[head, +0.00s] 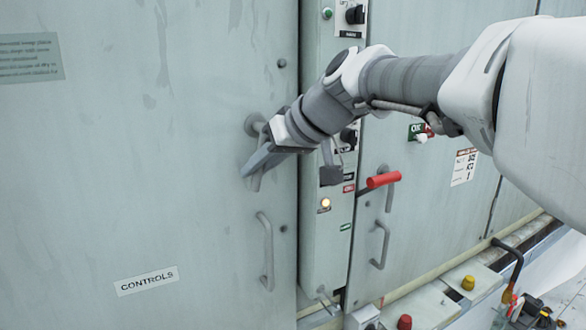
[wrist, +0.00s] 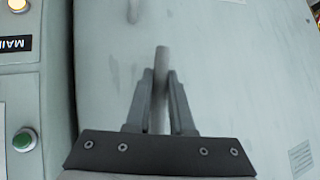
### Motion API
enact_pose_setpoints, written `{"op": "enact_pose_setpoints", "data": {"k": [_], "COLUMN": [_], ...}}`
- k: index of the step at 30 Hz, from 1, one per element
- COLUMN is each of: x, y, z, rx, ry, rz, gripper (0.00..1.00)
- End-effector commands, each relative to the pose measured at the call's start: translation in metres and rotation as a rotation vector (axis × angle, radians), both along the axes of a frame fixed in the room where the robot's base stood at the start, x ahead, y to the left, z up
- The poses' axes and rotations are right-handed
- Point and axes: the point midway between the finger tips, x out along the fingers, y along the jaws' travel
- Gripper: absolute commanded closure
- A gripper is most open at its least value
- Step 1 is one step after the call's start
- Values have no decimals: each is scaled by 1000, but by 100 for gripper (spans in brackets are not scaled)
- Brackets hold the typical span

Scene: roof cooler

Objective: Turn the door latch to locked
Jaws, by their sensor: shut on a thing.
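The grey door latch (head: 254,123) is on the left door, marked CONTROLS, in the head view. Its round hub shows beside my wrist, and its lever seems to run down behind my fingers. My gripper (head: 252,172) reaches in from the right and is shut on the lever. In the wrist view the grey lever (wrist: 161,56) stands between the two dark fingers of my gripper (wrist: 160,82), its end sticking out past the fingertips. Part of the lever is hidden by my gripper in the head view.
A pull handle (head: 266,250) sits below the latch. A narrow switch panel (head: 325,240) with a lit lamp is just right of the door. A red-gripped lever (head: 383,179) and another pull handle (head: 380,245) are on the right door.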

Motion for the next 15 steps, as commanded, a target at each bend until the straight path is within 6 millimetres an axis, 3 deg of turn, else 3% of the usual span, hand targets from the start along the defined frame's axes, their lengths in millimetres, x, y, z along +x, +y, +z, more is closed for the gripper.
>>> {"op": "enact_pose_setpoints", "data": {"k": [15], "x": [5], "y": [-9], "z": [-2], "rx": [-151], "ry": [-91], "rz": [0], "gripper": [100]}}
